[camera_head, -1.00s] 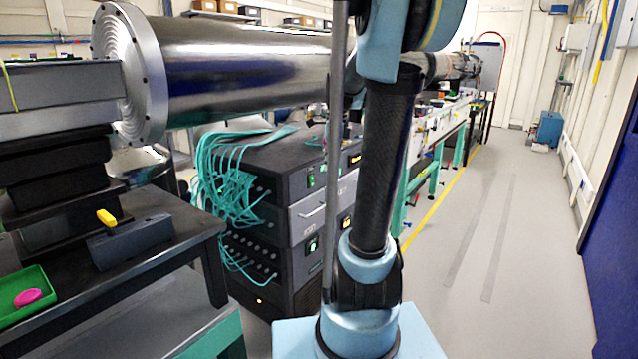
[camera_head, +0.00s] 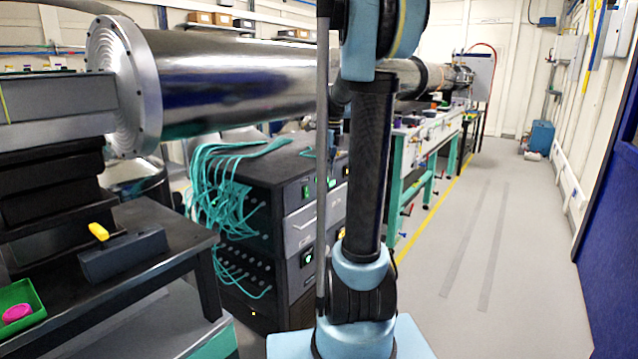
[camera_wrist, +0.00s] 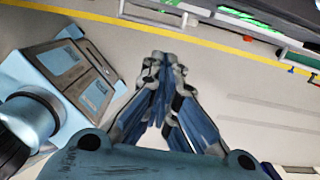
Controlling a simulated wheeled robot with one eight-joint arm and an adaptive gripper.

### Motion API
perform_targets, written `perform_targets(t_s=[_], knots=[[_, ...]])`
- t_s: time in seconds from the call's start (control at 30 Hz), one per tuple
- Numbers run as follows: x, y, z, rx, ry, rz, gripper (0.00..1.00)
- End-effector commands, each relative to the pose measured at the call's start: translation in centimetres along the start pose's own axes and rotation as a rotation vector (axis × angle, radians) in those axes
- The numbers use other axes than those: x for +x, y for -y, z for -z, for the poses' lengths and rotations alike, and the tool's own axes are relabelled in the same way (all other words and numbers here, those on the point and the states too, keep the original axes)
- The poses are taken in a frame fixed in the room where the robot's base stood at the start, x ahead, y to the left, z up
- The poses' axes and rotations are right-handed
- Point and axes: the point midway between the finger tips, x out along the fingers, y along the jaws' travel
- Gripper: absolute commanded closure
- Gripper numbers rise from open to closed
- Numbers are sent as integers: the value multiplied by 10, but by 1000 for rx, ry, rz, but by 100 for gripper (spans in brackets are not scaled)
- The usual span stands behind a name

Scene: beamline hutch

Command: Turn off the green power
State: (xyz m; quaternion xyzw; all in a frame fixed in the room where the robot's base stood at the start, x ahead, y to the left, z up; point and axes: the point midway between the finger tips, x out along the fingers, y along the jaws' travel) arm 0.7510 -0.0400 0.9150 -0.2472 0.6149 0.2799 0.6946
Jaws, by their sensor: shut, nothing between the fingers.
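A black electronics cabinet (camera_head: 245,225) stands left of my arm in the head view. Its front carries a small green-lit power switch (camera_head: 306,190) on the upper unit and another green-lit switch (camera_head: 307,258) lower down. My arm hides the right part of the cabinet front. In the wrist view my gripper (camera_wrist: 165,62) is shut and empty, its fingertips together above the grey floor. No switch shows clearly in the wrist view, and the gripper is apart from any panel there. In the head view the fingers cannot be made out.
Teal cables (camera_head: 205,175) hang over the cabinet's left side. A large steel tube (camera_head: 230,80) runs above it. The aisle floor (camera_head: 470,250) at right is clear.

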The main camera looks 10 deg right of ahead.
Motion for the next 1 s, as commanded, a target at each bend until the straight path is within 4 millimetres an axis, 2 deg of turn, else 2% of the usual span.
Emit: perform_targets(t_s=[0.6,0.8,1.0], knots=[[93,0,0,-1,0,0,100],[99,0,-26,-2,0,0,100],[102,0,-38,-2,0,0,100]])
